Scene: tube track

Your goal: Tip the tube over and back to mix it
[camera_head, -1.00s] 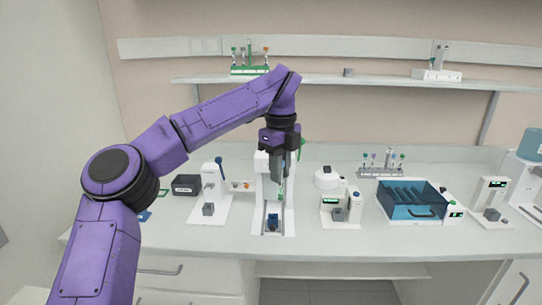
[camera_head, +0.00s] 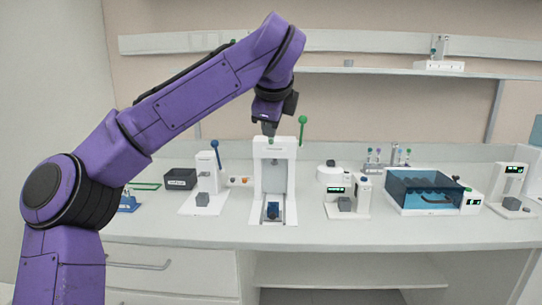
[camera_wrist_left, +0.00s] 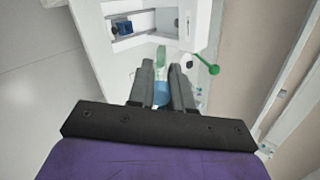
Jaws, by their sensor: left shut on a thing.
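My left gripper (camera_head: 270,130) is raised in front of the top of a tall white device (camera_head: 288,183) with a green-knobbed lever. In the left wrist view my left gripper (camera_wrist_left: 161,84) is shut on the tube. The tube's blue part (camera_wrist_left: 161,95) shows between the fingers, and a pale green translucent part (camera_wrist_left: 161,54) sticks out beyond them. In the head view the tube is mostly hidden by the gripper. My right gripper is not in view.
The tall device's green knob (camera_head: 303,119) stands close right of the gripper. A smaller white device with a blue knob (camera_head: 214,143), a black box (camera_head: 181,178), a tube rack (camera_head: 386,166) and a blue-lidded bath (camera_head: 425,191) stand on the counter. A wall shelf (camera_head: 395,71) is behind.

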